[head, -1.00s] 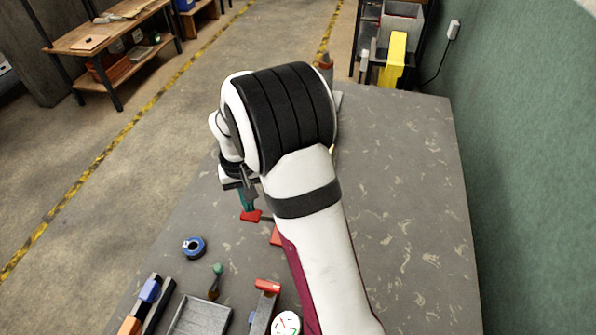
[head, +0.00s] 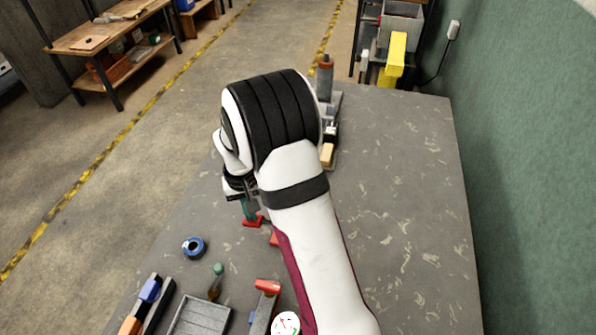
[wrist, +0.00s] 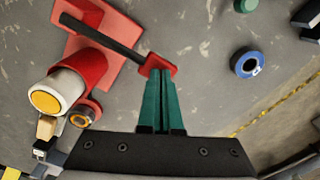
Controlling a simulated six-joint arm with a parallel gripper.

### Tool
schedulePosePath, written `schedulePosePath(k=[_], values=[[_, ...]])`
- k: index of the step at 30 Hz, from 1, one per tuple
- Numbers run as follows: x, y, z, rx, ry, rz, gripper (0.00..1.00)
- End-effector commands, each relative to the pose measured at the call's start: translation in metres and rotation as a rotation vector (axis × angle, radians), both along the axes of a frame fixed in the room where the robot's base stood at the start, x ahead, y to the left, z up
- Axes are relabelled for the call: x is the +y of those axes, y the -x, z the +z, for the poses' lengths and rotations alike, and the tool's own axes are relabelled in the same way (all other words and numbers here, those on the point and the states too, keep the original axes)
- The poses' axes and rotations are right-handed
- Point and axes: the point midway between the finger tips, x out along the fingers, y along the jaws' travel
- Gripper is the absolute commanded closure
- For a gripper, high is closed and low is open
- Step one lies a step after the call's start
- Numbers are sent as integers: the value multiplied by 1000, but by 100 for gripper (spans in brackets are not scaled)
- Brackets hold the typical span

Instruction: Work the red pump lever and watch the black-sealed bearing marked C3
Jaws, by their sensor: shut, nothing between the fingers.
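My gripper (wrist: 162,74) is shut and empty, its green fingers pointing down at the lever's red paddle (wrist: 150,63). The tips overlap the paddle; I cannot tell if they press it. In the head view my gripper (head: 250,215) is at the paddle (head: 254,223). A black lever bar (wrist: 100,35) runs from the paddle to the red pump (wrist: 88,65), mostly hidden by my arm in the head view. A dark-ringed round part (wrist: 83,118) sits beside the pump's cylinder. A blue ring with a dark centre (wrist: 249,65) lies apart; I cannot read any C3.
In the head view a grey tray (head: 200,318), a blue-and-orange tool (head: 148,292), a green-knobbed piece (head: 217,270) and a white gauge (head: 285,323) stand at the front. An orange-topped device (head: 325,75) stands at the back. The table's right side is clear.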

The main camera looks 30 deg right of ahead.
Motion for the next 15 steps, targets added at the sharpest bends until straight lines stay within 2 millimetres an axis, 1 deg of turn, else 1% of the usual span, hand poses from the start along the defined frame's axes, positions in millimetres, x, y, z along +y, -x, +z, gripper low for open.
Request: schedulePosePath(k=[4,7,15], values=[[0,0,-8,0,0,0,100],[0,-1,-6,-2,1,0,100],[0,-1,31,-3,0,0,100]])
